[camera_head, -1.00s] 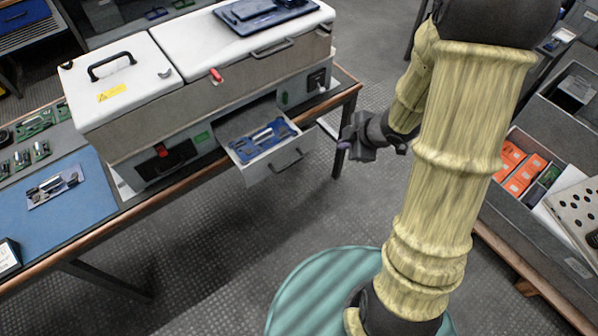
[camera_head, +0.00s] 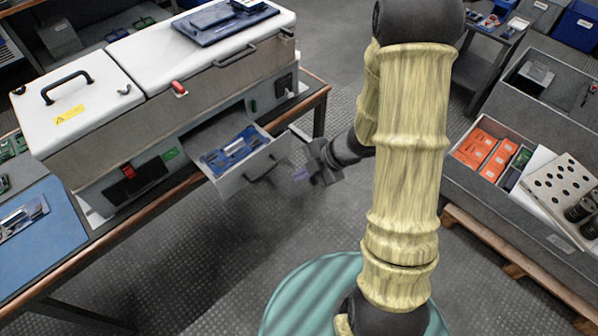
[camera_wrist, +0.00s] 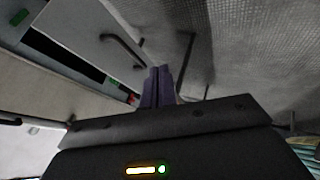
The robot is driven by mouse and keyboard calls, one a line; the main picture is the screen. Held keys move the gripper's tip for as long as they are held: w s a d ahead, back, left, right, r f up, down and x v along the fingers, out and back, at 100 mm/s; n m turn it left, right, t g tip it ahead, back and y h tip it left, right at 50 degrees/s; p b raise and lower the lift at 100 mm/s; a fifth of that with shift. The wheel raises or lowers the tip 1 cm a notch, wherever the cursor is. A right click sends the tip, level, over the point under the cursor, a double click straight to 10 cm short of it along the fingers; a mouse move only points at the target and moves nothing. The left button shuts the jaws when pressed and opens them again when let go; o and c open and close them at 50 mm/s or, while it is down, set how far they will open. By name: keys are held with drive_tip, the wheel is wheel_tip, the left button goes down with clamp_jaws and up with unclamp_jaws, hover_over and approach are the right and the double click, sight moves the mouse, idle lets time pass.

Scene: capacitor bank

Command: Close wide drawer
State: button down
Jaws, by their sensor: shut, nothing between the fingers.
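The wide drawer (camera_head: 262,163) is pulled out from the lower front of the white-topped bank cabinet (camera_head: 150,117). Its front panel has a dark bar handle, and a blue insert with metal tools (camera_head: 231,149) lies inside. My gripper (camera_head: 301,175) is shut and empty, just right of the drawer front, its purple fingertips pointing toward it. A gap shows between fingertips and handle in the head view. In the wrist view, the shut fingers (camera_wrist: 157,86) point up the picture, with a dark bar handle (camera_wrist: 124,50) up and left of them.
The cabinet stands on a wood-edged bench (camera_head: 160,201) with a blue mat (camera_head: 45,240) at left. A grey unit with a drawer of orange boxes (camera_head: 487,157) stands at right. The floor between is clear.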

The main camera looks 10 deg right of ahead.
drive_tip(key=w+a+f, duration=0.5)
drive_tip(key=a, duration=0.2)
drive_tip(key=shift+f, duration=0.1)
idle(0.4)
